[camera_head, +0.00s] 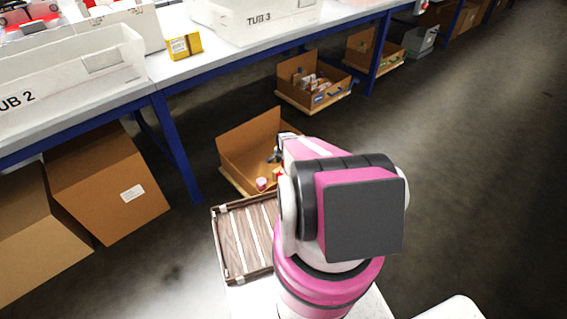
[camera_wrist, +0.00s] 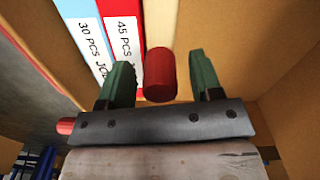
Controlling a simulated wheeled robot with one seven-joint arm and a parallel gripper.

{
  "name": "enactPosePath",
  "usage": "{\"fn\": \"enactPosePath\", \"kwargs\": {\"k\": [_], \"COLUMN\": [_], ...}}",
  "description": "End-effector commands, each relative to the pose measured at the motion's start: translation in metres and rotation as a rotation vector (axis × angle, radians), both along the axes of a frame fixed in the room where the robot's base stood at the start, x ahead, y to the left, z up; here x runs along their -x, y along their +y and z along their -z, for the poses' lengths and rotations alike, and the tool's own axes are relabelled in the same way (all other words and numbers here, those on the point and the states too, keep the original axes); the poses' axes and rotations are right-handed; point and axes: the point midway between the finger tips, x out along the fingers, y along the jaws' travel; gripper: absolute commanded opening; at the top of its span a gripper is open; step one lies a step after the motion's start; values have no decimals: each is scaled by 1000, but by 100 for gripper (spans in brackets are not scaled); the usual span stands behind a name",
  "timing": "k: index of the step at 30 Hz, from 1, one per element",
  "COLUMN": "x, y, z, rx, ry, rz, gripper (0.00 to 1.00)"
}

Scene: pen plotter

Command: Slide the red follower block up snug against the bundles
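In the wrist view a red rounded block (camera_wrist: 160,78) stands between the two green fingers of my gripper (camera_wrist: 161,68). The fingers are apart, with a gap on each side of the block. A cream strip (camera_wrist: 161,22) runs behind the block. To its left are a red bundle labelled 45 PCS (camera_wrist: 122,28) and a pale blue and white bundle labelled 30 PCS (camera_wrist: 85,32). Whether the block touches the red bundle, I cannot tell. In the head view my arm covers much of the cardboard bin (camera_head: 243,137), and the block cannot be made out clearly.
Cardboard walls stand close on the right (camera_wrist: 285,95) and left (camera_wrist: 30,28) in the wrist view. A brown slatted tray (camera_head: 232,243) lies in front of the bin. A blue-legged table (camera_head: 172,145) with tubs is at the left. Open floor lies to the right.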

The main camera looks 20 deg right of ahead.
Motion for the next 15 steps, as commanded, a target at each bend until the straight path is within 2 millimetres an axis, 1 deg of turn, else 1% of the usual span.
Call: {"fn": "enactPosePath", "kwargs": {"k": [5, 8, 15], "x": [0, 1, 2], "y": [0, 0, 0], "z": [-3, -13, -58], "rx": [0, 0, 1], "ry": [-1, -1, -3], "rz": [0, 0, 0], "gripper": [59, 59, 59]}}
